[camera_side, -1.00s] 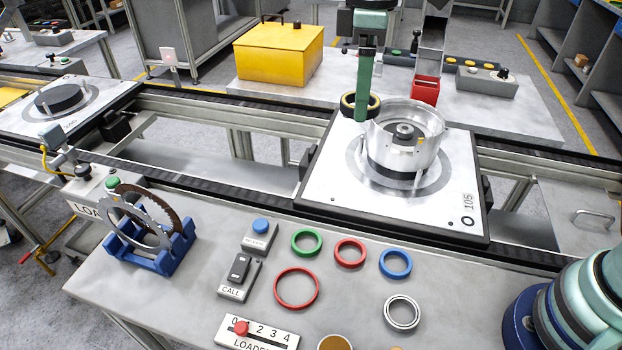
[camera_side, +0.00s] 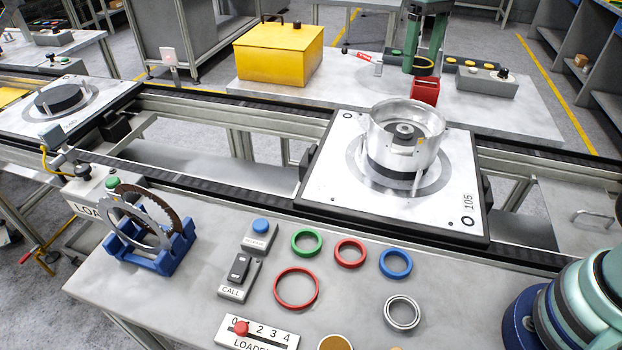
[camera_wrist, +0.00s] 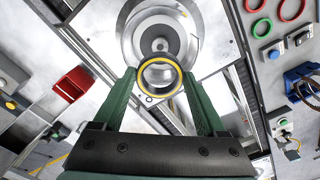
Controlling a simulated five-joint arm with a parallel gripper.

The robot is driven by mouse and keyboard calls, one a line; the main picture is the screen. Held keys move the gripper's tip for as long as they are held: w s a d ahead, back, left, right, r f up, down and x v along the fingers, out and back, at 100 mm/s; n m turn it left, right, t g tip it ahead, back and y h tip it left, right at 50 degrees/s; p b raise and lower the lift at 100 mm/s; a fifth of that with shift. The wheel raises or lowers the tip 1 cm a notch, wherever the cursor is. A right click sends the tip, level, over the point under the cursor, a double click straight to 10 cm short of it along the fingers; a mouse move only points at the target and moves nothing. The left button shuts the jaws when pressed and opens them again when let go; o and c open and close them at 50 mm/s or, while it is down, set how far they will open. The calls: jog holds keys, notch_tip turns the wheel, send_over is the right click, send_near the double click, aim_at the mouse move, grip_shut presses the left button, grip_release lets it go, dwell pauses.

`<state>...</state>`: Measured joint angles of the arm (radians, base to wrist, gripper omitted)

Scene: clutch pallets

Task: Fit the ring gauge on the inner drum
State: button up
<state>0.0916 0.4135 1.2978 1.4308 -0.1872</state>
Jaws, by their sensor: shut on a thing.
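My gripper (camera_side: 418,64) is shut on the ring gauge (camera_side: 424,69), a dark ring with a yellow edge. It holds the ring above the back bench, close to the red bin in the side view. In the wrist view the ring gauge (camera_wrist: 176,90) sits between the two green fingers of my gripper (camera_wrist: 159,77). The metal drum (camera_side: 382,143) stands on the pallet marked 105, open at the top, with a dark hub (camera_side: 404,130) inside. The ring is apart from the drum. In the wrist view it overlaps the near part of the drum (camera_wrist: 127,27).
The red bin (camera_side: 425,91) and yellow box (camera_side: 280,55) stand on the back bench. The pallet (camera_side: 330,190) rests on the conveyor. Several coloured rings, a blue rack (camera_side: 160,262) and a call box (camera_side: 238,280) occupy the front table. Space above the drum looks clear.

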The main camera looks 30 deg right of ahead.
aim_at(405, 128)
notch_tip(405, 128, down, 13)
jog(key=shift+f, duration=0.15)
dwell(0.4)
jog(key=shift+f, duration=0.15)
jog(key=o, duration=1.5)
jog(key=s+a+r+t, duration=0.1)
jog(key=s+r, duration=0.3)
jog(key=r, duration=1.1)
jog(key=shift+s+a+f+m+t, duration=0.2)
jog(key=shift+s+a+f+t, duration=0.35)
jog(key=shift+s, duration=1.8)
jog(key=shift+s+a+f+m+t, duration=0.2)
jog(key=shift+s+a+t, duration=0.6)
jog(key=shift+s, duration=1.55)
jog(key=shift+s+a+f+m+t, duration=0.3)
jog(key=shift+s+t, duration=0.65)
jog(key=shift+s, duration=1.4)
